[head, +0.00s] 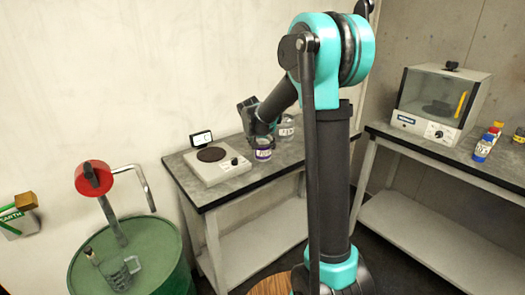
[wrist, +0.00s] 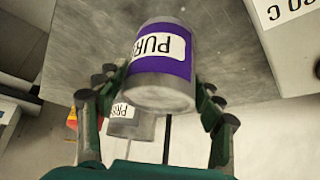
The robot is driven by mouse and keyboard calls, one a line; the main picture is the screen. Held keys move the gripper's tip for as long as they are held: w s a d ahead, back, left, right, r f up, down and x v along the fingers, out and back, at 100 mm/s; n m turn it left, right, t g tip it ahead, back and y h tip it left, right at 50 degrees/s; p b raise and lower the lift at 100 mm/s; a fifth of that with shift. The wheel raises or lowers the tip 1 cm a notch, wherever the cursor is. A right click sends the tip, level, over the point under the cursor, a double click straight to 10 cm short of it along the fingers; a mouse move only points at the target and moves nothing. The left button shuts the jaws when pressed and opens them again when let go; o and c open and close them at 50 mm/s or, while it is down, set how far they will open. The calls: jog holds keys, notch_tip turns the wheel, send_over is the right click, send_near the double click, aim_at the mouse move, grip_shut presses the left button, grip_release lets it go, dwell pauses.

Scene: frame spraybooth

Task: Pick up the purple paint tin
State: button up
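The purple paint tin (head: 263,154) stands upright on the grey workbench near its front edge. In the wrist view the tin (wrist: 160,68) has a grey lid and a purple band with a white label, seen upside down, its last letters cut off by the curve. My gripper (head: 258,128) is at the tin, partly hidden by its own links. In the wrist view the fingers of my gripper (wrist: 162,92) lie on either side of the tin. They look open around it, with narrow gaps; contact is hard to judge.
A green drum (head: 130,262) stands front left. A second bench holds a glass-fronted cabinet (head: 440,100) and several small bottles (head: 485,148).

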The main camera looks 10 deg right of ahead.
jog(key=c, duration=1)
jog(key=shift+r, duration=0.15)
